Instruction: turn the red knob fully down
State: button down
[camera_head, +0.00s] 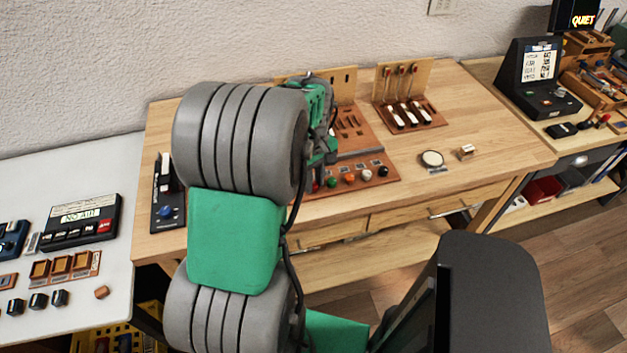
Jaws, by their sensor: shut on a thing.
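A wooden panel (345,190) on the workbench carries a row of coloured knobs. The red knob (315,186) is at the left end of the row, mostly hidden behind my grey and green arm. Only a small bit of red shows. My gripper (322,165) is at this left end of the panel, pointing down, and is shut on the red knob. The fingertips are largely hidden by the arm, so how far the knob is turned cannot be seen.
A round white-topped disc (432,159) and a small block (466,152) lie on the clearer right side.

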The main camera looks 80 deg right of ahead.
aim_at(314, 184)
jog(key=shift+s, duration=0.1)
jog(key=c, duration=1.2)
grip_release()
notch_tip(314, 184, up, 8)
jog(key=shift+f+b, duration=0.1)
jog(key=shift+b, duration=0.3)
